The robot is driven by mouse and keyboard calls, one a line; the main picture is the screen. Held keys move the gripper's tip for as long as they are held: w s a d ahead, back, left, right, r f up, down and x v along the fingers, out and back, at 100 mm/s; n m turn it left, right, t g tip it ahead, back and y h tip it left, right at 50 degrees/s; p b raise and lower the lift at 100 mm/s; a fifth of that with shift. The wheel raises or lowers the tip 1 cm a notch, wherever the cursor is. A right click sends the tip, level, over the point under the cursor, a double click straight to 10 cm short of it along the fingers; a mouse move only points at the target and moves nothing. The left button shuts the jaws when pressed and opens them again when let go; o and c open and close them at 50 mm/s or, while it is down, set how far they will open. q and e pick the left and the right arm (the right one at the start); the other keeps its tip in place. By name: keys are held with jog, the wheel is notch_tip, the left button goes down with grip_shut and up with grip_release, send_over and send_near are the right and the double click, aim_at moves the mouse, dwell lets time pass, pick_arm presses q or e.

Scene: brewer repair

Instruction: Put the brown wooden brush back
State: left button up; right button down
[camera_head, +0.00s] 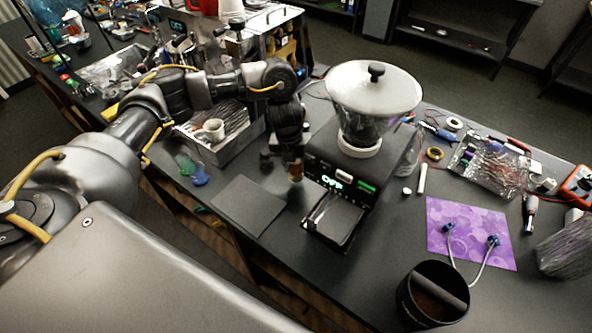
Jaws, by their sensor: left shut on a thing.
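My left gripper (286,157) points down just left of the black grinder with the glass hopper (372,100). It is shut on a small brown wooden piece (295,171), which looks like the brush. Most of the brush is hidden by the dark fingers. The brush is above the table, between the grinder's display and the flat dark mat (248,205); whether it touches anything I cannot tell. My right gripper is out of view.
A metal box with a white cup (214,129) stands left of the gripper. The grinder's front tray (333,220) juts out close to it. A black knock container (432,295) and a purple sheet (468,232) lie to the right. Tools and parts clutter the right side.

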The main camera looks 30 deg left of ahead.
aim_at(296, 172)
pick_arm(q)
jog(key=shift+w+d+f, duration=0.1)
jog(key=shift+f, duration=0.3)
jog(key=shift+f+p, duration=0.4)
jog(key=shift+f, duration=0.95)
jog(key=shift+f, duration=0.2)
jog(key=o, duration=1)
jog(key=shift+o, duration=0.2)
jog(key=r, duration=0.4)
jog(key=a+r+b, duration=0.1)
jog(key=r, duration=0.6)
jog(key=shift+s+a+r, duration=0.2)
jog(key=shift+r, duration=0.5)
